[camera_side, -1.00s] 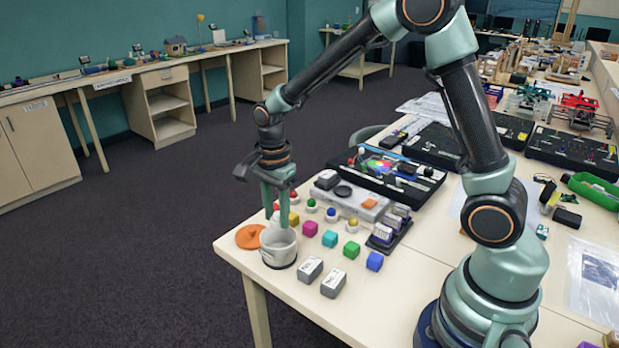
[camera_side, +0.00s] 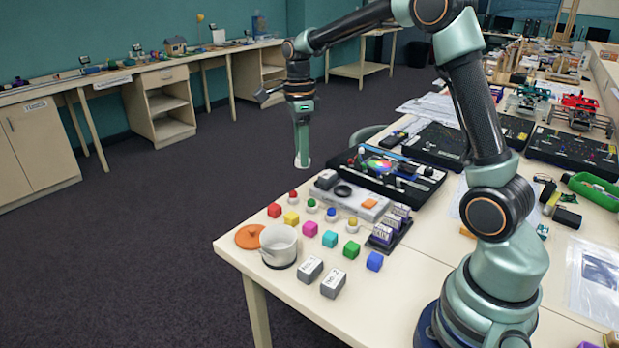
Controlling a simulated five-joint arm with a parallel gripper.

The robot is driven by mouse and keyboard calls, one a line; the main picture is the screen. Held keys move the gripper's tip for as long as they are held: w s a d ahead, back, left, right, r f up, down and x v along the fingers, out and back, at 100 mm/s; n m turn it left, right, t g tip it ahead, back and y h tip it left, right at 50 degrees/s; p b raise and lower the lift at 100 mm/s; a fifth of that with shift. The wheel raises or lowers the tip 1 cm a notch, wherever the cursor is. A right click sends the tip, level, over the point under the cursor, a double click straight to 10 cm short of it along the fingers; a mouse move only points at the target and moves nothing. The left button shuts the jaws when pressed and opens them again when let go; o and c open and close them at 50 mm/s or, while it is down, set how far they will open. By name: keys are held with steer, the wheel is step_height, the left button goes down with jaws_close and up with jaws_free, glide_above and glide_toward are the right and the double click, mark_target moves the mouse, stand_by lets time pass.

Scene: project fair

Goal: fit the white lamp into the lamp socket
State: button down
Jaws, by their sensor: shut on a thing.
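My gripper (camera_side: 302,158) is shut on a small white thing (camera_side: 302,164), which looks like the white lamp. Only its end shows below the fingertips; the rest is hidden between them. The gripper points down and is raised, appearing behind and above the table's row of coloured items. A black board (camera_side: 372,186) with a coloured disc lies to the right of the gripper in the picture. I cannot make out which part there, if any, is the lamp socket.
Small domed pieces (camera_side: 331,214), a grey box (camera_side: 333,283) and a dark rack (camera_side: 389,236) are close by.

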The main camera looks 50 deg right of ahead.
steer(key=s+d+f+m, duration=0.1)
steer(key=d+f+m, duration=0.25)
steer(key=d, duration=0.35)
steer(key=s+d+f+m, duration=0.1)
steer(key=d+f+m, duration=0.1)
steer(key=d+m, duration=0.45)
steer(key=shift+n, duration=0.7)
steer(key=shift+d+f, duration=0.2)
steer(key=shift+f, duration=0.95)
steer(key=shift+d+f, duration=0.2)
steer(key=shift+f, duration=0.95)
steer(key=shift+d+f, duration=0.2)
steer(key=shift+f, duration=0.95)
steer(key=shift+d+f, duration=0.1)
steer(key=shift+d, duration=0.05)
steer(key=shift+f, duration=0.7)
jaws_free()
steer(key=shift+y, duration=0.3)
